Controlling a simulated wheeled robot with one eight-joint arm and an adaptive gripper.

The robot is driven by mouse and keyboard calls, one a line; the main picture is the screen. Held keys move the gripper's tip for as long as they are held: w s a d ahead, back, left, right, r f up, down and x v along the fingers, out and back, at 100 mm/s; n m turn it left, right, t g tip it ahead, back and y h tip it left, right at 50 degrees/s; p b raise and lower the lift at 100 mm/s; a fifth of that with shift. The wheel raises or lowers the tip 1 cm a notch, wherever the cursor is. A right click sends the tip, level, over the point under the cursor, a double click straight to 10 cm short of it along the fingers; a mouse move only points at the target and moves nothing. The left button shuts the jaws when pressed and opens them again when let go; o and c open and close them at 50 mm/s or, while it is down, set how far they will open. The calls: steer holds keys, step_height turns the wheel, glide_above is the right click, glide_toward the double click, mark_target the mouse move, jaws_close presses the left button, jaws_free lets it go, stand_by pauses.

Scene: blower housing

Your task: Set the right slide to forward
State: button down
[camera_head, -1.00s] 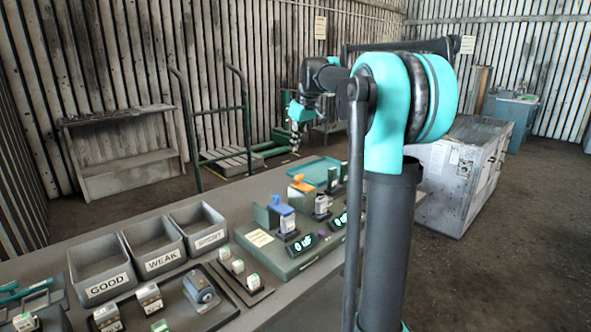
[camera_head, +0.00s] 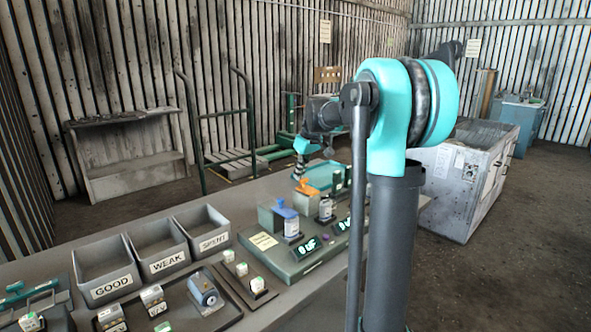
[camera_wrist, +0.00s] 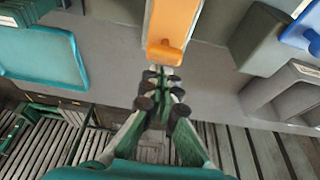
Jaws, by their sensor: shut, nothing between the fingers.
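The right slide has an orange handle (camera_head: 308,185) and sits on the green panel (camera_head: 258,257) on the bench. In the wrist view the orange slide (camera_wrist: 175,30) is at the top centre, its near end just beyond my fingertips. My gripper (camera_head: 297,176) is just behind the orange slide in the head view. In the wrist view my gripper (camera_wrist: 161,76) is shut and empty, its fingertips close to the slide's end. I cannot tell whether they touch it. The left slide has a blue handle (camera_head: 281,209), and also shows in the wrist view (camera_wrist: 300,35).
A teal tray (camera_head: 322,172) lies behind the panel; in the wrist view it (camera_wrist: 40,58) is at the left. Two lit displays (camera_head: 309,246) front the slides. Bins labelled GOOD (camera_head: 110,289), WEAK (camera_head: 168,263) and SPENT (camera_head: 214,241) stand left of the panel.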

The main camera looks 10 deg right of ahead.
mark_target(310, 190)
steer(key=shift+s+d, duration=0.15)
steer(key=shift+s, duration=0.05)
steer(key=shift+s+d, duration=0.55)
steer(key=shift+s, duration=0.3)
steer(key=shift+s+d, duration=0.6)
steer(key=shift+s, duration=0.3)
steer(key=shift+s+d, duration=0.55)
steer(key=shift+s, duration=0.3)
steer(key=v, duration=1.2)
steer(key=shift+w+a, duration=0.15)
